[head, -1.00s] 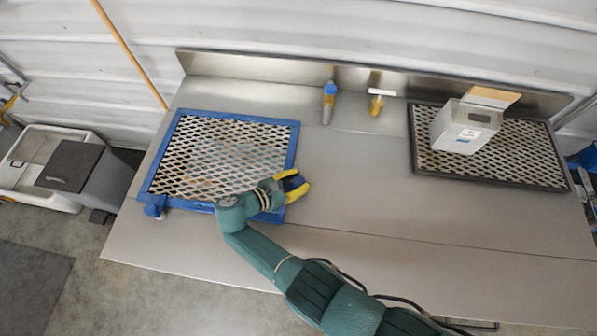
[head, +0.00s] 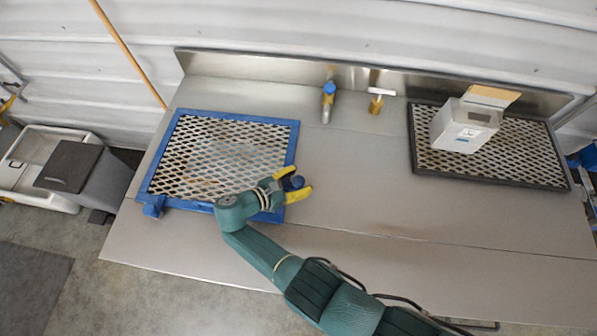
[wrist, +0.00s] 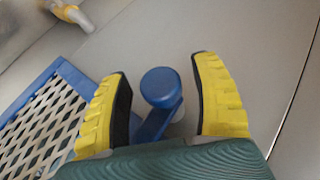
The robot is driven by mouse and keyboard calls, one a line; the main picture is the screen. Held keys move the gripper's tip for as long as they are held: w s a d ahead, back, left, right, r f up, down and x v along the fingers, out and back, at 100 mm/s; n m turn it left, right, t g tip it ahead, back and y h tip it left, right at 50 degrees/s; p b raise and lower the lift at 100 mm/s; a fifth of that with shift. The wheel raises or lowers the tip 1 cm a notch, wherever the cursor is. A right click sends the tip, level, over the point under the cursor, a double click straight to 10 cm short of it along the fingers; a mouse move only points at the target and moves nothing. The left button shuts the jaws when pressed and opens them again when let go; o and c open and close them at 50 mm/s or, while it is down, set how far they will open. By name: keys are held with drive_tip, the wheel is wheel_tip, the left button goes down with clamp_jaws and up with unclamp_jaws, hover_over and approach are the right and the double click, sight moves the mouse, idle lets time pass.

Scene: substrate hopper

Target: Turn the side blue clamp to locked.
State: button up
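The side blue clamp (wrist: 160,88) shows in the wrist view as a round blue knob on a short blue arm, beside the right edge of the blue-framed mesh screen (wrist: 45,90). In the head view the clamp's dark blue knob (head: 297,182) sits at the screen frame's (head: 291,150) lower right side. My gripper (wrist: 163,72) is open, with one yellow finger on each side of the knob and a visible gap on both sides. In the head view my gripper (head: 296,181) partly hides the clamp and the frame's corner.
Another blue clamp (head: 153,206) is at the frame's front left corner. A blue-topped tap (head: 328,95) and a white-handled brass valve (head: 378,100) stand at the back. The middle counter is clear.

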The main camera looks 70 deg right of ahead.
drive_tip(key=v, duration=1.2)
drive_tip(key=shift+a, duration=0.1)
